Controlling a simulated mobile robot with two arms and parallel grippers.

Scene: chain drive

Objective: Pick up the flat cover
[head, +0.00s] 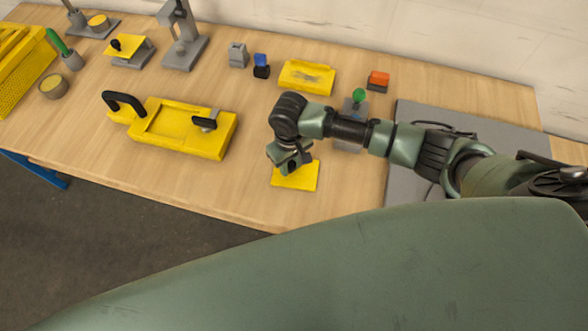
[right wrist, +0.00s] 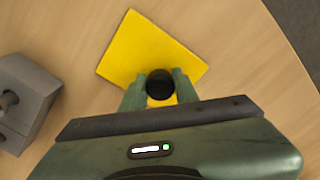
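The flat cover (head: 297,180) is a thin yellow square plate lying near the front edge of the wooden table. In the right wrist view the cover (right wrist: 188,50) has a round black knob (right wrist: 160,82) standing on it. My right gripper (head: 290,163) is low over the cover and hides part of it in the head view. In the right wrist view the fingers of my right gripper (right wrist: 160,88) stand one on each side of the knob, very close to it. I cannot tell whether they press on it. My left gripper is not in view.
A yellow housing with black handles (head: 180,128) stands to the left. A yellow block (head: 307,77) is behind my right arm. A grey block (right wrist: 25,95) shows left of the cover in the wrist view. A grey mat (head: 400,185) lies right. Bare wood surrounds the cover's left side.

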